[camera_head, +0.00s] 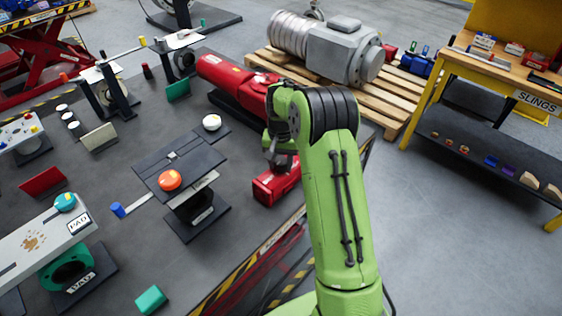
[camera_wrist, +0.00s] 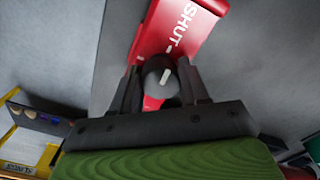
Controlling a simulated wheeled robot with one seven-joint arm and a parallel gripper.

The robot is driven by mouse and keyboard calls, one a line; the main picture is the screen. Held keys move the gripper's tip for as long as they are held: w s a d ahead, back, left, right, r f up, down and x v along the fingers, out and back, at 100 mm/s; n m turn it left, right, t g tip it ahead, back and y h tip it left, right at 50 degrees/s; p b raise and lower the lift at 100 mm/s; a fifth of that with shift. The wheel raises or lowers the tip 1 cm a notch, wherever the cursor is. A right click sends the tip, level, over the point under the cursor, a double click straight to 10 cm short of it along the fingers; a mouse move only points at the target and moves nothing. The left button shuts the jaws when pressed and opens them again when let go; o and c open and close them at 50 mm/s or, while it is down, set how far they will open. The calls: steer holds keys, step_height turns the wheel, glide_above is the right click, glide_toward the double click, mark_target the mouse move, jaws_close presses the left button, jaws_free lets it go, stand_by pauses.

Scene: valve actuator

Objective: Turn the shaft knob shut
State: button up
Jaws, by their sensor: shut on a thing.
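The shaft knob (camera_wrist: 160,76) is a dark round knob with a short white mark on its top. It stands at the end of a red block (camera_wrist: 183,28) lettered "SHUT" in white. My gripper (camera_wrist: 158,86) is shut on the knob, one finger on each side of it. In the head view my gripper (camera_head: 281,158) reaches down over the red block (camera_head: 277,184) near the table's edge. There the knob is hidden by my gripper.
A red cylinder (camera_head: 230,75) lies behind my arm. A black plate with an orange knob (camera_head: 169,180) stands to the left. A grey motor (camera_head: 340,50) rests on a wooden pallet (camera_head: 395,108) behind. The table's striped edge (camera_head: 265,249) runs beside my arm.

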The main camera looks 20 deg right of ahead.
mark_target(281, 161)
steer(key=shift+m, duration=0.3)
steer(key=o, duration=1)
steer(key=shift+o, duration=0.2)
step_height(281, 161, up, 16)
steer(key=p, duration=0.2)
steer(key=shift+f, duration=0.1)
